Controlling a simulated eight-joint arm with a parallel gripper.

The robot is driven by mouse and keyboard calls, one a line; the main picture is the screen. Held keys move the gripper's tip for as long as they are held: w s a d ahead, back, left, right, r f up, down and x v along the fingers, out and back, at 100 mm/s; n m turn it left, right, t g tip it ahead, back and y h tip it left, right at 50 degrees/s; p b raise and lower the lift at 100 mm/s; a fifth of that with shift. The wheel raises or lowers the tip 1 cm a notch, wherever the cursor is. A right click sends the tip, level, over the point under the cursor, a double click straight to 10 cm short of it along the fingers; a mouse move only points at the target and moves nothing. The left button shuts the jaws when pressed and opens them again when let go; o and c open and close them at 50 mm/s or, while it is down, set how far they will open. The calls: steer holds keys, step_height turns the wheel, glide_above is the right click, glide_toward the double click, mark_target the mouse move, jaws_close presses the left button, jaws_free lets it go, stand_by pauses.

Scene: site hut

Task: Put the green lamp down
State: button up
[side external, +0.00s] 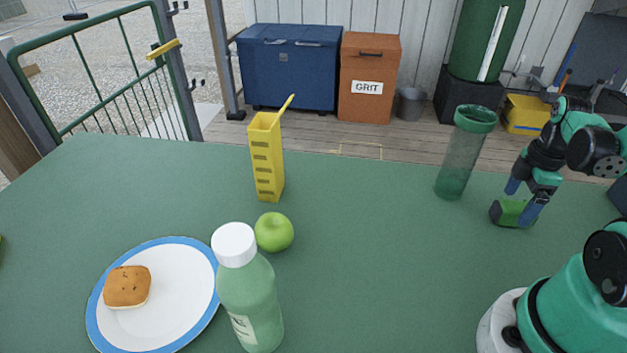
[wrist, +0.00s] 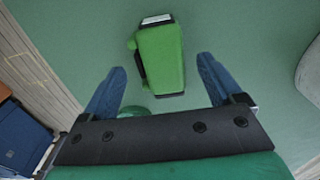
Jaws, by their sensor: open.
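The green lamp (side external: 509,212) rests on the green table at the right in the side external view. It is a small green block with dark parts. In the wrist view the lamp (wrist: 161,58) lies ahead of the fingertips, with a dark strip on its left side and a pale label at its top edge. My gripper (side external: 524,200) is low over the lamp, with blue fingers that look close to it in the side view. In the wrist view my gripper (wrist: 160,78) is open, its fingers apart on either side with clear gaps to the lamp.
A translucent green tumbler (side external: 458,155) stands left of my gripper. A yellow box-like holder (side external: 266,160), a green apple (side external: 274,232), a white-capped bottle (side external: 248,300) and a blue-rimmed plate (side external: 185,315) with a bun (side external: 127,287) are further left. The table between tumbler and apple is clear.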

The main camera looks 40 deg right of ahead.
mark_target(517, 204)
step_height(517, 204, up, 10)
steer(key=shift+r, duration=0.25)
stand_by(0.3)
steer(key=w+a+r+m+t+h, duration=0.1)
steer(key=w+a+r+m, duration=0.15)
steer(key=a, duration=0.25)
steer(key=w+a+r+m+t+h, duration=0.1)
steer(key=w+a+r+m+h, duration=0.1)
steer(key=w+a+m, duration=0.3)
steer(key=w+a+f+t+y, duration=0.2)
steer(key=w+a+f+t, duration=0.1)
steer(key=a, duration=0.5)
steer(key=shift+w+a+f+m+t+y, duration=0.25)
steer(key=shift+m+t, duration=0.2)
steer(key=shift+t, duration=0.35)
